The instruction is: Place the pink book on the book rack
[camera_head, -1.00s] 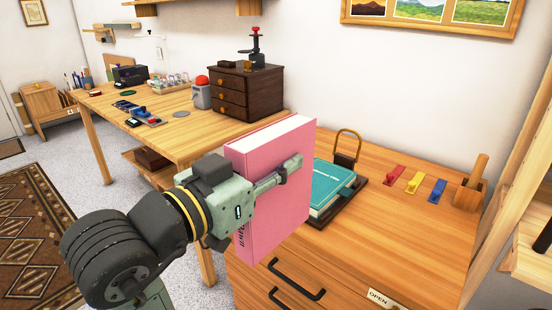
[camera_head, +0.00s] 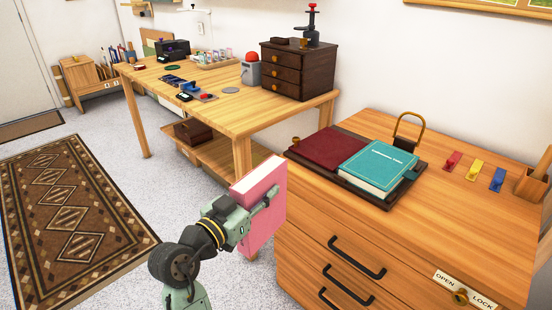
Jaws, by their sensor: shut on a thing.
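My gripper (camera_head: 262,200) is shut on the pink book (camera_head: 264,222). It holds the book upright, in the air in front of the drawer cabinet's left side and below its top. One finger lies across the pink cover; the far finger is hidden behind the book. At the far left, a small wooden rack-like piece (camera_head: 82,80) stands on the floor against the wall, with upright items beside it; I cannot tell for sure whether it is the book rack.
A drawer cabinet (camera_head: 455,215) carries a dark tray (camera_head: 350,182) with a dark red book (camera_head: 330,148) and a teal book (camera_head: 378,168). A long wooden table (camera_head: 215,115) stands behind. Open floor and a patterned rug (camera_head: 75,205) lie to the left.

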